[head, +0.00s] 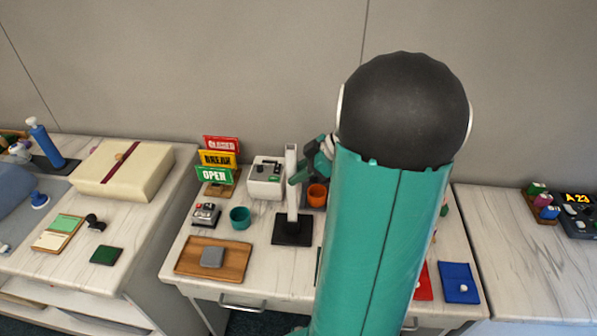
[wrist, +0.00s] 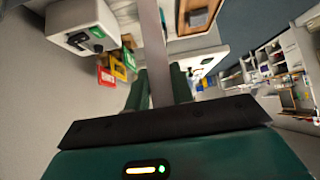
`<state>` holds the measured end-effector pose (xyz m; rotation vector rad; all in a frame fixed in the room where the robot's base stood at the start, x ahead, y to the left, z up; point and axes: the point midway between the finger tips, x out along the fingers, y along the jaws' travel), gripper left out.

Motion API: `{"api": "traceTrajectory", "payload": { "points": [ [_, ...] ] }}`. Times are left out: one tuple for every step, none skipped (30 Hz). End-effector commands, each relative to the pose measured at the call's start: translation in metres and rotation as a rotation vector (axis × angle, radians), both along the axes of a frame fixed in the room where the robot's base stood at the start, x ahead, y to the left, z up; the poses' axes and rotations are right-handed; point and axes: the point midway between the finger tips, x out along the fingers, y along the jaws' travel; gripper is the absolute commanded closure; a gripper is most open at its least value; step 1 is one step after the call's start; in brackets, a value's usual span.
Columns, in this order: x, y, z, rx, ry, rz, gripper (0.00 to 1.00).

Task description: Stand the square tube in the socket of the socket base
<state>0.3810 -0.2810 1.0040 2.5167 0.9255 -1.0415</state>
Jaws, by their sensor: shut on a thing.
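The square tube (head: 291,170) is pale grey and stands upright in the head view. Its lower end meets the black socket base (head: 283,239) on the middle table; I cannot tell how deep it sits in the socket. My gripper (head: 297,179) comes from the right and is shut on the tube at about mid-height. In the wrist view the tube (wrist: 152,45) runs between the two green fingers (wrist: 160,88). The socket is hidden by the tube and too small to judge.
A white device (head: 266,178) and an orange cup (head: 317,195) stand close behind the tube. A teal cup (head: 240,217), a wooden tray (head: 190,262) with a grey block and coloured signs (head: 216,160) are to the left. My arm hides much of the table's right part.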

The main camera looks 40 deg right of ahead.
Motion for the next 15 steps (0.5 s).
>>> {"api": "traceTrajectory", "payload": {
  "points": [
    [0.0,0.0,-0.002,0.001,0.0,0.001,1.0],
    [0.0,0.0,-0.002,0.001,0.0,0.001,1.0],
    [0.0,0.0,-0.003,0.001,0.0,0.001,1.0],
    [0.0,0.0,-0.004,0.001,0.0,0.001,1.0],
    [0.0,0.0,-0.005,0.001,0.0,0.001,1.0],
    [0.0,0.0,-0.006,0.001,0.001,0.0,1.0],
    [0.0,0.0,-0.007,0.001,0.001,0.0,1.0],
    [0.0,0.0,-0.008,0.001,0.001,0.0,1.0],
    [0.0,0.0,-0.009,0.001,0.001,0.0,1.0],
    [0.0,0.0,-0.01,0.001,0.001,0.0,1.0],
    [0.0,0.0,-0.01,0.001,0.001,0.0,1.0],
    [0.0,0.0,-0.012,0.001,0.001,0.0,1.0],
    [0.0,0.0,-0.012,0.001,0.001,0.0,1.0],
    [0.0,0.0,-0.013,0.001,0.0,-0.001,1.0],
    [0.0,0.0,-0.014,0.001,0.0,-0.001,1.0]
  ]
}}
